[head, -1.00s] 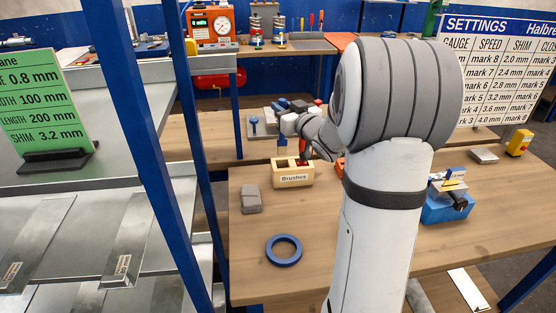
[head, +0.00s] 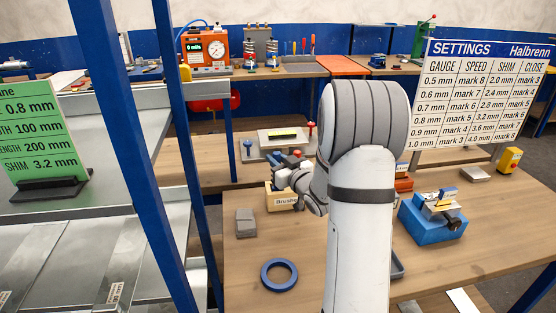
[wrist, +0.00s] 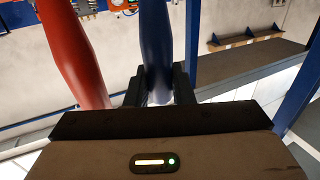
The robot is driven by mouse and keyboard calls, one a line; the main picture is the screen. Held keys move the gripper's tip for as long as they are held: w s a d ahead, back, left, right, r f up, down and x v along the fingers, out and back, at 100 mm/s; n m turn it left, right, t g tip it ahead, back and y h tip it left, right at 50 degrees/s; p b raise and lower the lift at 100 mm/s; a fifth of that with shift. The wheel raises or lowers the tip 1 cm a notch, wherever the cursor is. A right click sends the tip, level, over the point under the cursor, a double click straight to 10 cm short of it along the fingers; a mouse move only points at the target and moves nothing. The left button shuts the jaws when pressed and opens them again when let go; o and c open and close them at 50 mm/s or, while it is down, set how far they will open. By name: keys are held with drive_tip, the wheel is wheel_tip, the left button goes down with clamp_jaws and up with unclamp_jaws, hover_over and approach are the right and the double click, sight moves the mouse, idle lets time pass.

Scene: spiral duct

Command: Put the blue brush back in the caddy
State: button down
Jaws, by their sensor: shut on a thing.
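The wooden caddy (head: 271,199), labelled "Brushes", stands on the near bench in the head view, partly covered by my wrist. In the wrist view, my gripper (wrist: 160,88) is shut on the blue brush (wrist: 155,40), with a finger on each side of its handle. A red brush handle (wrist: 72,50) rises just left of the blue one. The bristle ends of both brushes are out of sight. I cannot tell whether the brush is inside a compartment.
A grey block (head: 245,222) and a blue ring (head: 279,274) lie left of my arm. A blue fixture (head: 432,222) stands to the right. A grey plate with knobs (head: 262,152) is behind the caddy. Blue rack posts (head: 182,140) stand at left.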

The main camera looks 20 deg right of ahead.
drive_tip(key=c, duration=1.3)
unclamp_jaws()
drive_tip(key=shift+f, duration=0.1)
drive_tip(key=shift+o, duration=0.2)
drive_tip(key=shift+r+p, duration=0.25)
drive_tip(key=shift+p, duration=0.05)
drive_tip(key=s+d+b, duration=0.2)
drive_tip(key=s+b, duration=0.1)
drive_tip(key=s, duration=0.9)
drive_tip(key=s+a+f+m+g+h, duration=0.1)
drive_tip(key=s+a+g, duration=0.6)
drive_tip(key=s, duration=0.4)
drive_tip(key=s+a+f+m+g+h, duration=0.1)
drive_tip(key=s+a+g+h, duration=0.1)
drive_tip(key=s+a+g, duration=0.5)
drive_tip(key=s+g, duration=0.1)
drive_tip(key=s, duration=0.3)
drive_tip(key=shift+s+a, duration=0.15)
drive_tip(key=shift+a, duration=0.2)
